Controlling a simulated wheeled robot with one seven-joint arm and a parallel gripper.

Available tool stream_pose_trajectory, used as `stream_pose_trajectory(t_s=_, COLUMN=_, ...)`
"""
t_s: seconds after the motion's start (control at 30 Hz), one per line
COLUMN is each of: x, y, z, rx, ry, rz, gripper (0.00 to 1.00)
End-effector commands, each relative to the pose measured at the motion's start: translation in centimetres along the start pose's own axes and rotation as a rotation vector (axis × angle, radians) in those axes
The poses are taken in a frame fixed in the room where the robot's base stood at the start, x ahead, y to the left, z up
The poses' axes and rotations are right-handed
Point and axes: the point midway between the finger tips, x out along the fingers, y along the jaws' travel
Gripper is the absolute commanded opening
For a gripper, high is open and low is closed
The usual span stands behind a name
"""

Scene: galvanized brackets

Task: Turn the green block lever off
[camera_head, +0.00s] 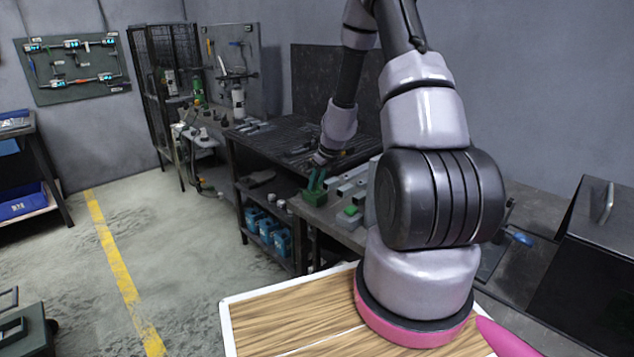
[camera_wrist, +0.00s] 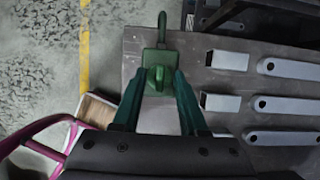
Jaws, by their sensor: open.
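The green block lever (camera_head: 315,198) sits at the near left corner of the dark metal bench in the head view. In the wrist view the green block (camera_wrist: 150,57) lies straight ahead, with a slim green bar and rounded end (camera_wrist: 162,22) extending from its far side. A rounded green piece is on its near part. My gripper (camera_wrist: 160,77) is open, its two green fingers on either side of this near part. I cannot tell whether they touch it. In the head view my gripper (camera_head: 317,181) points down just above the block.
Several grey galvanized brackets (camera_wrist: 288,69) lie on the bench to the right of the block. Blue bins (camera_head: 268,231) stand on the shelf below. Open floor with a yellow line (camera_head: 118,268) lies to the left.

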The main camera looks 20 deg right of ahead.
Motion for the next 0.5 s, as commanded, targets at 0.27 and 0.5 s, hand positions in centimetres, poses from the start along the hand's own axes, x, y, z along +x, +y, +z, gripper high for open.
stream_pose_trajectory(t_s=0.27, x=-0.01, y=0.0, z=0.0, rx=0.0, ry=0.0, rz=0.0, gripper=0.0)
stream_pose_trajectory(t_s=0.5, x=-0.02, y=-0.02, z=0.0, rx=-0.006, ry=0.0, rz=0.002, gripper=0.0)
